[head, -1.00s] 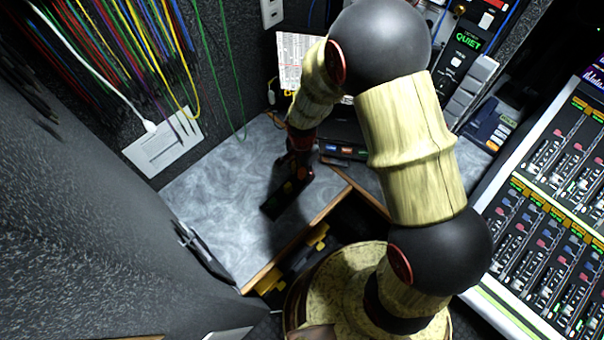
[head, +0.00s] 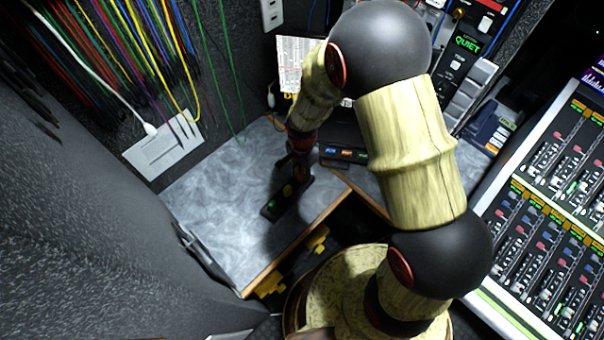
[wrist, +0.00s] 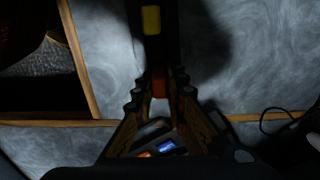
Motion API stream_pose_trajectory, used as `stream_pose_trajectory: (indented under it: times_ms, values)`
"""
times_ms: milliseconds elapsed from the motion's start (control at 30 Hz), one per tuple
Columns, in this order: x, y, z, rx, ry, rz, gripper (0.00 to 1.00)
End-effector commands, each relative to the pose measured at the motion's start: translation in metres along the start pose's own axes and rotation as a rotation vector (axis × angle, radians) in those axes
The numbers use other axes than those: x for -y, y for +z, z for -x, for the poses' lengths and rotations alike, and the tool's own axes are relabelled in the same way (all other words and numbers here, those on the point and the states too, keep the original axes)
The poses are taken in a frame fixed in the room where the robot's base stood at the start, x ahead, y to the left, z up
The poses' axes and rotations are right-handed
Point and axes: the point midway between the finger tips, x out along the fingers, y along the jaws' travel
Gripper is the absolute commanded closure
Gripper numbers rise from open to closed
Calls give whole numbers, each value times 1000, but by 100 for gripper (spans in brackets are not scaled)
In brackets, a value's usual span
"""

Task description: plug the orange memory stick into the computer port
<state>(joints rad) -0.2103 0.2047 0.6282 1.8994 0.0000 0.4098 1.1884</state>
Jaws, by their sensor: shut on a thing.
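My gripper (wrist: 158,88) points down over the grey counter. In the wrist view its fingers are shut on the orange memory stick (wrist: 160,89), which shows only as a small orange patch between the fingertips. The stick is at the end of a dark strip (head: 269,211) lying on the counter; I cannot tell whether it is clear of the strip. The strip also carries yellow (wrist: 151,20) and green (head: 271,204) pieces. A black box (head: 343,128) with coloured lit labels stands behind my gripper and may be the computer. No port can be made out.
The counter (head: 215,200) is clear to the left of the strip, and a wooden edge (head: 300,235) bounds its front. A wall plate with cables (head: 165,150) is at left. A mixing desk (head: 550,210) is at right. A dark cable (wrist: 275,115) lies on the counter.

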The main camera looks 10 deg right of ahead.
Motion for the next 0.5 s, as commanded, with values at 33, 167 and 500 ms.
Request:
stream_pose_trajectory:
  times_ms: [33,167,500]
  values:
    - [0,0,4,0,-1,0,100]
    - [0,0,18,-1,-1,0,100]
    - [-30,26,80,-1,-4,3,100]
